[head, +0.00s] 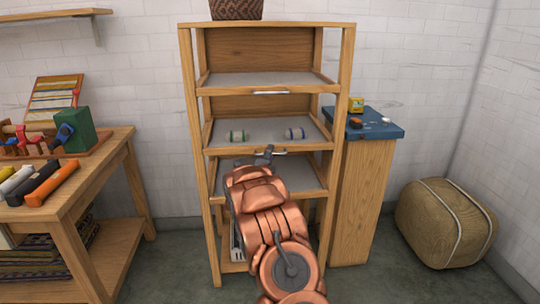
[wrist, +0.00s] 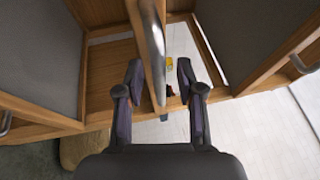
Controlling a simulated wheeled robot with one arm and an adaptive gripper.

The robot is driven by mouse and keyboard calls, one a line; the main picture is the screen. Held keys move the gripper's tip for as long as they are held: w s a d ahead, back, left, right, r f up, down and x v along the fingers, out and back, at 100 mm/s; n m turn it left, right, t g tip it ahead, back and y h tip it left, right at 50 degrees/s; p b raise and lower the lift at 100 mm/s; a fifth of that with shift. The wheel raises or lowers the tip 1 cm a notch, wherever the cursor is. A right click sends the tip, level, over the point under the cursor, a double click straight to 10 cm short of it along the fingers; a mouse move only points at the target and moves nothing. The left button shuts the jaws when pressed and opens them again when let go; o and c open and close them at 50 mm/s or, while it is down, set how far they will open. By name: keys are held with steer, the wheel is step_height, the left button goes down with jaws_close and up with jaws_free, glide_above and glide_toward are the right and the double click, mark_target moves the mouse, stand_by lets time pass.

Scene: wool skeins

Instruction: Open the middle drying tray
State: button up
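The wooden drying rack holds three stacked grey mesh trays.
The top tray (head: 260,79) and bottom tray (head: 222,178) lie above and below. A blue-topped wooden stand (head: 366,190) is close on the right, with a tan bale (head: 445,222) beyond. A workbench (head: 95,160) with tools stands left. Floor between bench and rack is clear.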

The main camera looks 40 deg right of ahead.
steer(key=shift+c, duration=0.2)
jaws_close()
stand_by(0.6)
